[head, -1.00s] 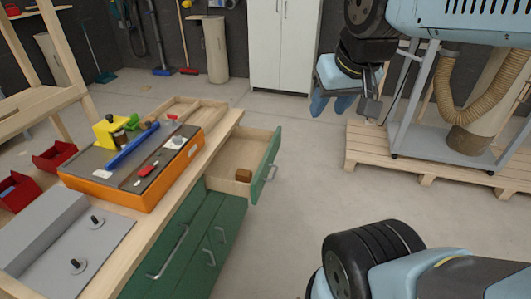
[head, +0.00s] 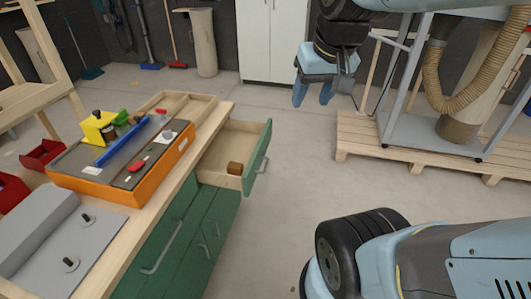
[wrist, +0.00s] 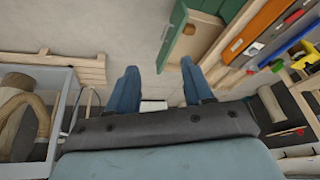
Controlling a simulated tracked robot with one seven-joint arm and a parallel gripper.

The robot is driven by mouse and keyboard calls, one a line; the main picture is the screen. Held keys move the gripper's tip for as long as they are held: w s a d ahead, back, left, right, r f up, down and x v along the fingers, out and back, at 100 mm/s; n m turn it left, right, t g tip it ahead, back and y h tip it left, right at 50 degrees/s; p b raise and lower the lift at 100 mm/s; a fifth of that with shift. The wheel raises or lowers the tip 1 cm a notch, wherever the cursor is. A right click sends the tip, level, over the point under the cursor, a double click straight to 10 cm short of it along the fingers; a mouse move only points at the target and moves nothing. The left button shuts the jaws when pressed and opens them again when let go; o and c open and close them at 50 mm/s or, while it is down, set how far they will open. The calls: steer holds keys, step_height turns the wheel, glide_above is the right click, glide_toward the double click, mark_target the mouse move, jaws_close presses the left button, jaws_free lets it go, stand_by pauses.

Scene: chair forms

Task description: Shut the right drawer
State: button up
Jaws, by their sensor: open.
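The right drawer (head: 257,160) has a green front and pale wooden sides, and stands pulled out from the green cabinet under the workbench (head: 148,222). A small brown block (head: 235,168) lies inside it near the front. The drawer's metal handle (head: 263,166) is on the outer face. My gripper (head: 312,95) hangs open and empty, its blue fingers pointing down, behind and to the right of the drawer in the head view. In the wrist view, my gripper's two fingers (wrist: 158,88) are spread apart. The open drawer (wrist: 192,38) shows beyond them, apart from the fingers.
An orange tool tray (head: 130,192) with a blue bar and a yellow tool stands on the bench. A wooden pallet (head: 400,160) with a grey frame and hose stands at the right. The floor between drawer and pallet is clear.

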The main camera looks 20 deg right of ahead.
steer(key=w+f+m+g+y, duration=0.1)
steer(key=w+f, duration=0.1)
steer(key=w, duration=0.1)
steer(key=w+f+m+g, duration=0.1)
steer(key=w+f+g, duration=0.1)
steer(key=w+f, duration=0.1)
steer(key=w+d+f+m+g+y, duration=0.1)
steer(key=w+f, duration=0.1)
steer(key=w, duration=0.1)
steer(key=shift+w+f+y, duration=0.3)
steer(key=shift+w, duration=0.1)
jaws_close()
steer(key=w+d+f+m+g+y, duration=0.35)
steer(key=w+f+m+y, duration=0.2)
steer(key=w+f, duration=0.5)
steer(key=w+d+f+m+t+y, duration=0.1)
steer(key=d+f+m+t+y, duration=0.3)
steer(key=f, duration=0.7)
steer(key=w+d+f+m+t+y, duration=0.1)
steer(key=d+f+m+t+y, duration=0.2)
steer(key=f+m, duration=0.5)
steer(key=w+d+f+m+t+y, duration=0.2)
steer(key=d+f+m+t, duration=0.3)
steer(key=f, duration=0.8)
steer(key=w+a+r+n, duration=0.2)
steer(key=w+a, duration=0.4)
steer(key=a, duration=0.6)
steer(key=shift+w+a+r+t, duration=0.2)
steer(key=shift+a+r+t, duration=0.15)
steer(key=shift+r, duration=0.1)
